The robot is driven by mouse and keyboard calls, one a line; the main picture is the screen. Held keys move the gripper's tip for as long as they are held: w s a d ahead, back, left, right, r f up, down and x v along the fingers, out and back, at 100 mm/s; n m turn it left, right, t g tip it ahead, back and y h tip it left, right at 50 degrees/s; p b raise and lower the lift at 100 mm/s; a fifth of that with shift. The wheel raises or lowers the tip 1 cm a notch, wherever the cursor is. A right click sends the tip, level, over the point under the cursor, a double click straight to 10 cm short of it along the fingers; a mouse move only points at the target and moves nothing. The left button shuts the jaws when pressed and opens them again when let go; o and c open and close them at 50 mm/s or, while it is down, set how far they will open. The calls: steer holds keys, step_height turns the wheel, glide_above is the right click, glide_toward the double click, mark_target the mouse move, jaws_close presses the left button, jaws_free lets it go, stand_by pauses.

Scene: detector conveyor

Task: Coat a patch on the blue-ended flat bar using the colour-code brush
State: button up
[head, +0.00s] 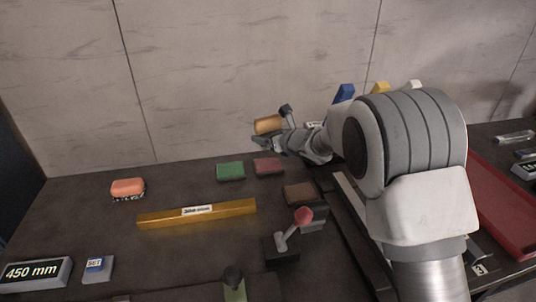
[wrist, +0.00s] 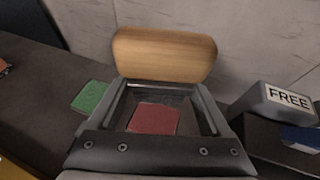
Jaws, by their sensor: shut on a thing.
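My gripper (head: 268,140) is raised over the back of the bench, near the wall. It is shut on a tan wooden piece (head: 268,124), perhaps the brush's handle; no bristles can be made out. In the wrist view the wooden piece (wrist: 164,54) lies crosswise at the fingertips. A blue end (head: 344,93) shows behind my arm, beside a yellow end (head: 380,87) and a white one (head: 413,84). It may belong to the blue-ended flat bar; the rest is hidden by my arm. An orange-topped brush-like block (head: 128,188) sits on the bench at left.
Green (head: 230,171), red (head: 268,166) and brown (head: 300,193) pads lie on the bench. A yellow bar (head: 197,213) lies in front. A red-knobbed clamp-like part (head: 303,215) stands near centre. A red tray (head: 505,205) is at right. A "FREE" block (wrist: 287,99) shows in the wrist view.

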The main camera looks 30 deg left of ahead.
mark_target(269, 164)
steer(key=shift+f+b, duration=1.75)
steer(key=shift+f, duration=1.85)
steer(key=shift+f+b, duration=0.55)
steer(key=shift+b, duration=0.05)
steer(key=shift+r+p, duration=1.55)
steer(key=shift+r, duration=2)
